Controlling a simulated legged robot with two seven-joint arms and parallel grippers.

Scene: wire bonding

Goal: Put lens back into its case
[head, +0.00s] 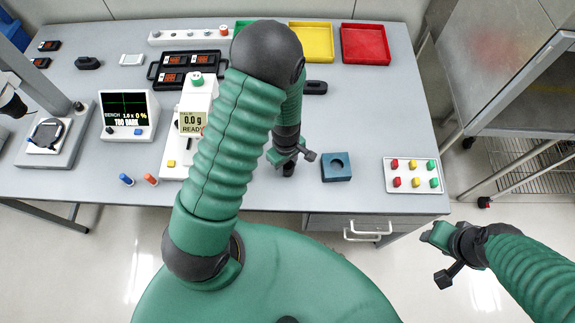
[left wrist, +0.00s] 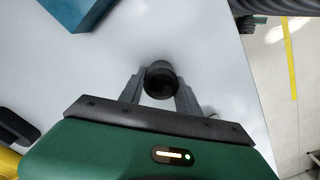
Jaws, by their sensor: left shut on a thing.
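The lens (left wrist: 160,80) is a small black cylinder between the two fingers of my left gripper in the left wrist view. In the head view the left gripper (head: 288,161) points down over the table's front part, shut on the dark lens (head: 288,170). I cannot tell whether the lens touches the table. The case (head: 336,167) is a blue block with a round recess, just right of the left gripper, and looks empty. A corner of it shows in the left wrist view (left wrist: 80,8). My right gripper (head: 433,258) is off the table's front right; its jaws are unclear.
A white tray (head: 389,187) with several coloured pegs lies right of the case. Green, yellow (head: 311,42) and red (head: 365,44) bins stand at the back. The table between case and red bin is clear.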

